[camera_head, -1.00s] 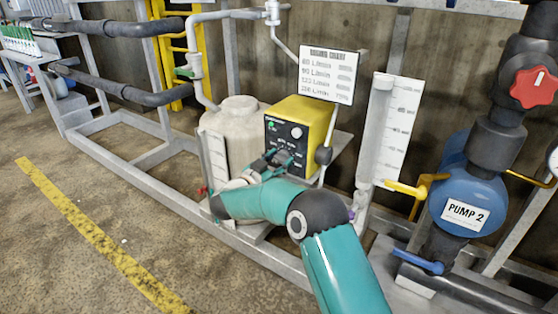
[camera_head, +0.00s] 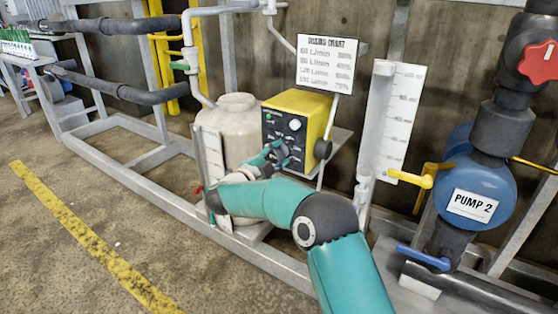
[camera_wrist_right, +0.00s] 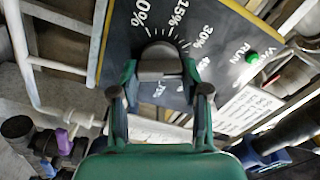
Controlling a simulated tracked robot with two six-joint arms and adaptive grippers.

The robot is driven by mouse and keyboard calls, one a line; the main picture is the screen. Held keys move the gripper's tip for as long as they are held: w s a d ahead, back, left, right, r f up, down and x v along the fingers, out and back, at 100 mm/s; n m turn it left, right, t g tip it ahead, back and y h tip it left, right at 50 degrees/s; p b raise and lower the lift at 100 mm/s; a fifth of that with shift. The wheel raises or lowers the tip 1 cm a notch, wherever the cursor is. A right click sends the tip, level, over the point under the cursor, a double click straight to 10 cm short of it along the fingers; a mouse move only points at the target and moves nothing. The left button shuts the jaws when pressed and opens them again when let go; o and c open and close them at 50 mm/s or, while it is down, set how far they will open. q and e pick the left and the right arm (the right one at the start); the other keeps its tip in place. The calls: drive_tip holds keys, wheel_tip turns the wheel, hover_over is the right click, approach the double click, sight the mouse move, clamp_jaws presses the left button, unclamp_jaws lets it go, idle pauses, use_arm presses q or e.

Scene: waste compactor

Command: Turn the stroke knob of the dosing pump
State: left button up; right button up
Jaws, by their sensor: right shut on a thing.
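The dosing pump (camera_head: 318,112) is a yellow box with a black front panel, standing beside a whitish tank. My right gripper (camera_head: 275,155) is at the lower part of that panel, with its teal arm coming up from the bottom. In the right wrist view the stroke knob (camera_wrist_right: 162,62) is dark, with a grey bar across it, inside a printed percent scale. The two fingers of my right gripper (camera_wrist_right: 160,95) are on either side of the knob, shut on it. Part of the scale is hidden by knob and fingers. My left gripper is not in view.
The white tank (camera_head: 237,125) stands left of the pump, with a dosing chart (camera_head: 327,62) above. A clear measuring tube and scale (camera_head: 390,120) stand to the right, then the blue PUMP 2 (camera_head: 475,200) with yellow and blue handles. A grey frame rail (camera_head: 160,205) runs in front.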

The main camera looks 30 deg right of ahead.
drive_tip(key=m, duration=0.3)
drive_tip(key=shift+w+a+f+m+b, duration=0.1)
drive_tip(key=shift+a+f+m+b, duration=0.2)
drive_tip(key=shift+a+f+b, duration=0.1)
drive_tip(key=m, duration=0.6)
drive_tip(key=shift+f+m, duration=0.2)
drive_tip(key=shift+m, duration=0.1)
drive_tip(key=o, duration=1.1)
drive_tip(key=shift+c, duration=0.2)
drive_tip(key=shift+o, duration=0.4)
drive_tip(key=shift+d+r, duration=0.15)
drive_tip(key=v, duration=1.2)
